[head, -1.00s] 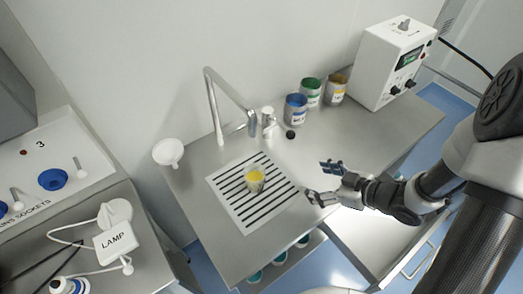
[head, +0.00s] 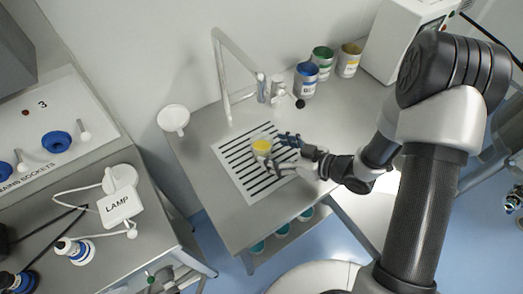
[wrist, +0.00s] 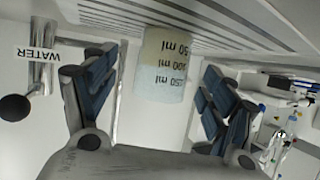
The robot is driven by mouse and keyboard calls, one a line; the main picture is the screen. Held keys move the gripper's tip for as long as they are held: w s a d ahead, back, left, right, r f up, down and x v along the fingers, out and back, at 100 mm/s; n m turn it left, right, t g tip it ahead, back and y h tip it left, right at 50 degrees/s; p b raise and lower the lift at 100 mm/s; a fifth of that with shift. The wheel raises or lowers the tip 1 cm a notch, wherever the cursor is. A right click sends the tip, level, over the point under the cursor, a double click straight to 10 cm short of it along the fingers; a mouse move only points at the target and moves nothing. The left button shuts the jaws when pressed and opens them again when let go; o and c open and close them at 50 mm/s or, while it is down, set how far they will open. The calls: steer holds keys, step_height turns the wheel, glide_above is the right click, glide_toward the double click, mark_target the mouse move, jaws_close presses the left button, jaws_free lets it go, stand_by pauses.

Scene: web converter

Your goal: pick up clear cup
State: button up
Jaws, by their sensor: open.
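The clear cup (head: 262,146) stands on the black-striped white mat (head: 235,184) and has yellow contents at its top in the head view. In the wrist view the cup (wrist: 165,72) appears upside down, with printed "ml" marks on its side. My gripper (head: 281,155) is beside the cup on its right, with its fingers pointing at it. In the wrist view my gripper (wrist: 158,105) has its two dark blue finger pads wide apart, with the cup in the gap between them, ahead of the palm. Neither pad visibly touches the cup.
A tap (head: 224,80) rises behind the mat. A white funnel (head: 173,118) is at the table's left edge. Blue (head: 306,80), green (head: 322,60) and yellow (head: 348,62) labelled tins stand at the back right. The metal tabletop (head: 300,200) is clear in front.

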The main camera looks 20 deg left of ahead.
mark_target(270, 152)
steer(key=x, duration=0.1)
steer(key=b+x, duration=0.1)
steer(key=x, duration=0.2)
steer(key=shift+s+a+f+b, duration=0.2)
steer(key=shift+s+a+b, duration=0.05)
steer(key=shift+a+b, duration=0.05)
steer(key=shift+w+a+f, duration=0.1)
steer(key=shift+w+a, duration=0.05)
steer(key=shift+a, duration=0.2)
steer(key=c, duration=1.4)
steer(key=shift+o, duration=0.2)
